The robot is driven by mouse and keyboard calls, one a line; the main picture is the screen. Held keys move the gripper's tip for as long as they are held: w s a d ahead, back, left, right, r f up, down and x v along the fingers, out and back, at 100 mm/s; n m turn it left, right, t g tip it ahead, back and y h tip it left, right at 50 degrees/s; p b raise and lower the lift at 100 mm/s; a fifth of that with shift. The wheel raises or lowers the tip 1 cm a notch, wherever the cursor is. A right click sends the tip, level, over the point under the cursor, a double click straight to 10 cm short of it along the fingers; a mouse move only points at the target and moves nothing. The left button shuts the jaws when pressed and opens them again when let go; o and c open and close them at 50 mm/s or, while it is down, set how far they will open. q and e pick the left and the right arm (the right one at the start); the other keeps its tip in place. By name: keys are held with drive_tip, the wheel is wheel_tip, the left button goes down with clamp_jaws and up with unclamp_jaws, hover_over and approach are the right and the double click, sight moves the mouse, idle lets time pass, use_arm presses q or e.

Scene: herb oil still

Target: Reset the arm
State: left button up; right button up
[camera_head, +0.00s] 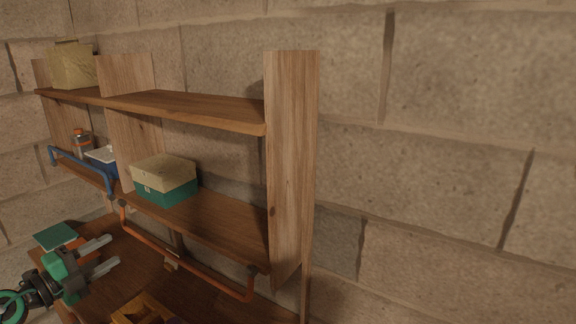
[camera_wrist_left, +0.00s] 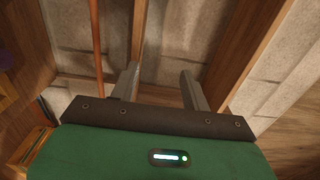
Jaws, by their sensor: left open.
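My left gripper (camera_head: 112,252) is at the lower left of the head view, in front of the wooden shelf unit (camera_head: 291,165) and below its middle shelf board. Its two grey fingers are apart, with nothing between them. In the left wrist view the open fingers (camera_wrist_left: 163,90) also show empty, with shelf boards and block wall beyond. My right gripper is not in view.
A green box with a beige lid (camera_head: 165,180) stands on the middle shelf behind an orange rail (camera_head: 185,258). A blue rail (camera_head: 80,167) fronts the left bay, with an orange-capped bottle (camera_head: 82,143). A yellowish wooden item (camera_head: 145,308) lies below.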

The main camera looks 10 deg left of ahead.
use_arm(q)
drive_tip(key=s+d+f+n+g+y, duration=0.2)
drive_tip(key=s+d+f+n+y, duration=0.2)
drive_tip(key=f+n+y, duration=0.45)
drive_tip(key=s+d+f+n+g+y, duration=0.1)
drive_tip(key=s+d+f+n+y, duration=0.35)
drive_tip(key=f+n, duration=0.65)
drive_tip(key=s+d+f+n+g+h, duration=0.1)
drive_tip(key=s+d+f+g+h, duration=0.3)
drive_tip(key=s+d, duration=0.45)
drive_tip(key=s+d+f+g+h, duration=0.2)
drive_tip(key=s+d+f+g, duration=0.4)
drive_tip(key=d, duration=0.3)
wheel_tip(320, 180, down, 32)
drive_tip(key=s+r+g+b, duration=0.1)
drive_tip(key=s+g+b, duration=0.1)
drive_tip(key=s+a+f+b, duration=0.1)
drive_tip(key=s+a+f, duration=0.2)
drive_tip(key=s+f, duration=1.6)
wheel_tip(320, 180, down, 4)
drive_tip(key=shift+s+a+r+g+b, duration=0.1)
drive_tip(key=shift+s+a+g+b, duration=0.05)
drive_tip(key=shift+s+g+b, duration=0.2)
